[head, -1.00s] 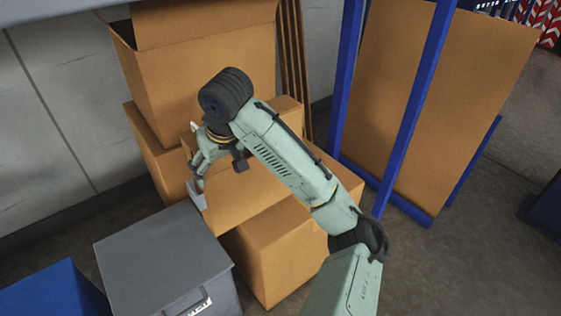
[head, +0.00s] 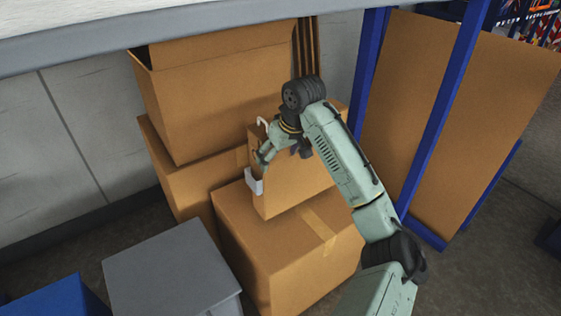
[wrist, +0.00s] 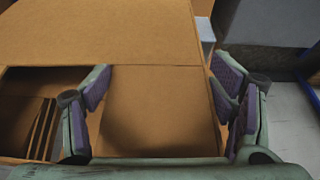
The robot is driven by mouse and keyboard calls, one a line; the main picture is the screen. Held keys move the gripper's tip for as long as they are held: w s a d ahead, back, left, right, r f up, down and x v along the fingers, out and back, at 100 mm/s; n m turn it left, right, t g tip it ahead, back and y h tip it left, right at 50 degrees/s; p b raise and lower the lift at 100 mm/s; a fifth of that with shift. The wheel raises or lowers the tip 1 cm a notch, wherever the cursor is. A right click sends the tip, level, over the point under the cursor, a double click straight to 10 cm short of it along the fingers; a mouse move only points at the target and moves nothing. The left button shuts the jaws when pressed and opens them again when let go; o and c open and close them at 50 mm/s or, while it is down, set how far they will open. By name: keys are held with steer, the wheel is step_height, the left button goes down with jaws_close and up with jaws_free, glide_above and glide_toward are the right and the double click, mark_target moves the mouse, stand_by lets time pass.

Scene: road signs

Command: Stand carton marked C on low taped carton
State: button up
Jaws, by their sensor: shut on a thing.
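The brown carton in my grip (head: 290,193) is upright above the top of the low taped carton (head: 244,250), which has a pale tape strip across it. I cannot tell whether the two touch. No letter C shows on the faces in view. My gripper (head: 260,154) is shut on the upper left part of the held carton in the head view. In the wrist view my gripper (wrist: 168,95) has a finger on each side of the brown carton face (wrist: 150,115). My arm hides part of the held carton's right side.
A large open carton (head: 215,105) sits on another carton (head: 180,175) behind at left. A grey bin (head: 170,265) and a blue box (head: 50,290) stand at front left. A blue-framed rack (head: 435,130) with a brown panel stands at right. A grey shelf edge (head: 180,28) crosses the top.

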mark_target(279, 167)
steer(key=shift+w+d+f, duration=0.15)
steer(key=shift+w+d, duration=0.1)
steer(key=shift+w, duration=0.05)
steer(key=shift+f+p, duration=0.45)
steer(key=shift+f, duration=1.15)
steer(key=o, duration=1.7)
steer(key=shift+o, duration=0.2)
steer(key=b+v, duration=0.2)
steer(key=v, duration=1)
steer(key=shift+a, duration=0.1)
